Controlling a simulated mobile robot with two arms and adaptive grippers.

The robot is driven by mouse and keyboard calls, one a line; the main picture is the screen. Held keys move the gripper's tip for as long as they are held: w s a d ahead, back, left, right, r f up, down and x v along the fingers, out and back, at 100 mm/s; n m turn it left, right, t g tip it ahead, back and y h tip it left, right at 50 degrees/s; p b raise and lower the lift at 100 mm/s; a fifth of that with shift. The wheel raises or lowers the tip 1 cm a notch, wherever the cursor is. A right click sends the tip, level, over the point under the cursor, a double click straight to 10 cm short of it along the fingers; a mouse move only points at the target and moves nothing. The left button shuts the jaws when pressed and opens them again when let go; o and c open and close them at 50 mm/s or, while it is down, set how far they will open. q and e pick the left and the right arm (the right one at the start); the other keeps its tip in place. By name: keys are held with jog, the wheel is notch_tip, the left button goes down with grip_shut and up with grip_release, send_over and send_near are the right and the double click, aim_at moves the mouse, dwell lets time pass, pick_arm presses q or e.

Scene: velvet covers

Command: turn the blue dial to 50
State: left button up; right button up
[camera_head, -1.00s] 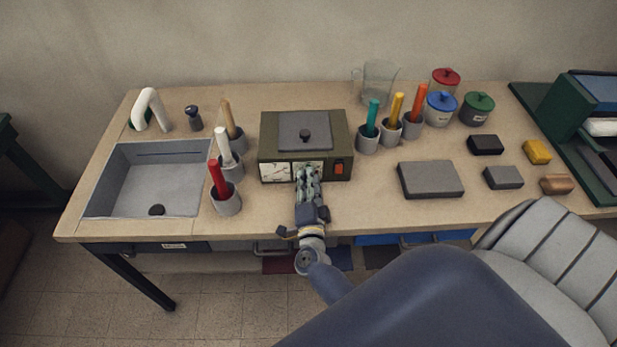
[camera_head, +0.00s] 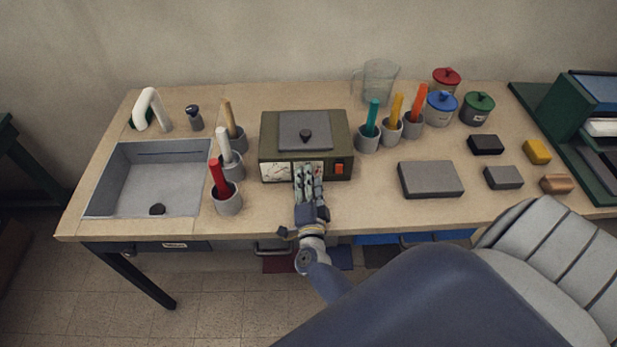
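I cannot tell whether the fingers are open or shut, or touch anything. My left gripper is not in view.
A sink (camera_head: 150,185) is at the left. Cups with coloured sticks stand on both sides of the box. A dark grey block (camera_head: 431,180), a glass jug (camera_head: 380,82) and lidded jars (camera_head: 477,109) are to the right. Bare bench lies in front of the box.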

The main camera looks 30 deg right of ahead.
jog(key=v, duration=0.7)
jog(key=shift+s+a, duration=0.15)
jog(key=shift+s, duration=0.05)
dwell(0.3)
